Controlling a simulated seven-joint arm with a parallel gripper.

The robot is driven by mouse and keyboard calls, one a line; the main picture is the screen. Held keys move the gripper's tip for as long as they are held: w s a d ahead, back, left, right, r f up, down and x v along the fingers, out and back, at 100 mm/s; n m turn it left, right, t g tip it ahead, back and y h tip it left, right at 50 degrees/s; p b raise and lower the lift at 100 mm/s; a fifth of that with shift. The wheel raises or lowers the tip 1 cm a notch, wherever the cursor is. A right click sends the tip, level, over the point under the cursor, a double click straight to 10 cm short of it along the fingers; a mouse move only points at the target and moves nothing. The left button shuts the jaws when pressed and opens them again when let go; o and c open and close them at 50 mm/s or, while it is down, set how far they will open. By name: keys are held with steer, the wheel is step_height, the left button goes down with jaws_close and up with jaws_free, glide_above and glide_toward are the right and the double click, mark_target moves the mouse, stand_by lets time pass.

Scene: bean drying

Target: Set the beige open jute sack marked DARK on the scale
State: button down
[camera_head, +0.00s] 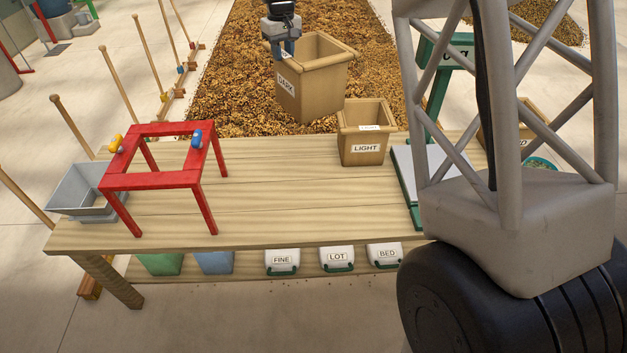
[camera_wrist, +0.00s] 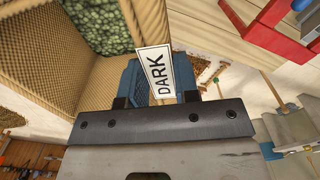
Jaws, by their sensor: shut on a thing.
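The beige open jute sack marked DARK (camera_head: 318,88) is held up beyond the back edge of the table, in front of the bean bed. My gripper (camera_head: 285,50) is shut on its left rim, beside the label. In the wrist view the DARK label (camera_wrist: 155,75) shows close to my blue fingers, and greenish beans (camera_wrist: 103,22) show inside the sack. The scale has a pale plate with a green edge (camera_head: 405,178) at the right end of the table. Its green display head (camera_head: 441,50) stands on a post behind. The scale is partly hidden.
A smaller sack marked LIGHT (camera_head: 362,150) stands on the table (camera_head: 270,205), left of the scale. A red frame stand (camera_head: 150,180) and a grey tray (camera_head: 72,203) are at the left. Another sack (camera_head: 528,118) is partly hidden at the right. The table's middle is clear.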

mark_target(349, 51)
steer(key=d+f+m, duration=0.1)
steer(key=d, duration=0.5)
steer(key=w+d+f+m, duration=0.1)
steer(key=d+m, duration=0.1)
steer(key=d, duration=0.4)
steer(key=w+d+m, duration=0.1)
steer(key=d+m, duration=0.1)
steer(key=d, duration=0.4)
steer(key=shift+d+f, duration=0.1)
steer(key=shift+f, duration=0.3)
steer(key=shift+s+d+f+m, duration=0.15)
steer(key=shift+d+m, duration=0.15)
steer(key=s+a+f, duration=0.3)
steer(key=s+a, duration=0.4)
steer(key=a, duration=0.4)
steer(key=s+a+f, duration=0.3)
steer(key=s+a, duration=0.5)
steer(key=a, duration=0.2)
steer(key=s+a+f, duration=0.3)
steer(key=s+f, duration=0.4)
steer(key=s, duration=0.1)
steer(key=s+a+f, duration=0.4)
steer(key=s+f, duration=0.3)
steer(key=s, duration=0.1)
steer(key=shift+a+f, duration=0.2)
steer(key=shift+a, duration=0.05)
steer(key=shift+w, duration=0.2)
